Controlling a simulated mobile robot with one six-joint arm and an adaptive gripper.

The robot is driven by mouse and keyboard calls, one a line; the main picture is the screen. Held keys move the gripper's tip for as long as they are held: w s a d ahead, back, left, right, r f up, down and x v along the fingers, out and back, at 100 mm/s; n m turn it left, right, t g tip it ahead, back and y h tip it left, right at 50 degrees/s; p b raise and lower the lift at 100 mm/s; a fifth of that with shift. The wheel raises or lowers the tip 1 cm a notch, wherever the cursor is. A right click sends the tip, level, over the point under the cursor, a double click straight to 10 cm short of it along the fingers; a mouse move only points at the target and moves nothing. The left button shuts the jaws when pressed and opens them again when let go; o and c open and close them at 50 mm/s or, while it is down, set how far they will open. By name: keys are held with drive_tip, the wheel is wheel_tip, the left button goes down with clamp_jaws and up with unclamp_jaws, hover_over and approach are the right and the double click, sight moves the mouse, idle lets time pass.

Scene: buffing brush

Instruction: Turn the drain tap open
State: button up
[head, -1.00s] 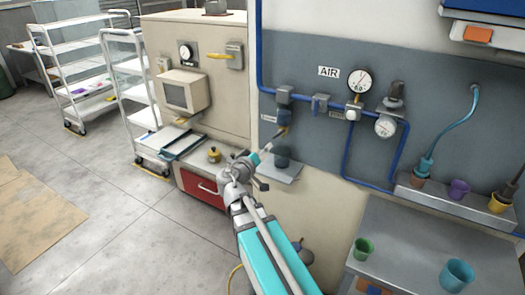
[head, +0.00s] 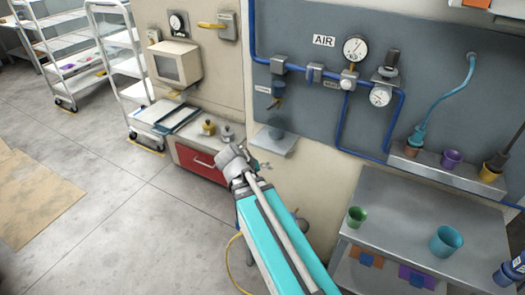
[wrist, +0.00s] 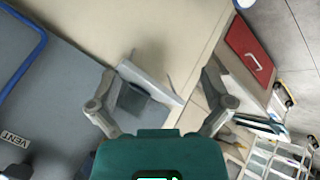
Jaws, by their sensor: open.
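My gripper (head: 263,166) is below and left of the shelf, apart from the tap. In the wrist view my gripper (wrist: 158,98) is open and empty, with the shelf and dark cup (wrist: 132,98) beyond its fingers. The tap is not clearly visible there.
A red drawer (head: 200,163) under a bench is left of my gripper. Gauges (head: 355,48) and blue pipes sit right of the tap. A metal table (head: 400,215) with cups stands at right. White cart shelves (head: 125,65) stand at left; open floor lies in front.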

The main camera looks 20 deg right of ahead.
drive_tip(key=s+a+f+n+g+y, duration=0.2)
drive_tip(key=s+a+y, duration=0.4)
drive_tip(key=a, duration=0.4)
drive_tip(key=shift+s+f+n+g+y, duration=0.3)
drive_tip(key=shift+f+g+y, duration=0.35)
drive_tip(key=shift+f, duration=0.5)
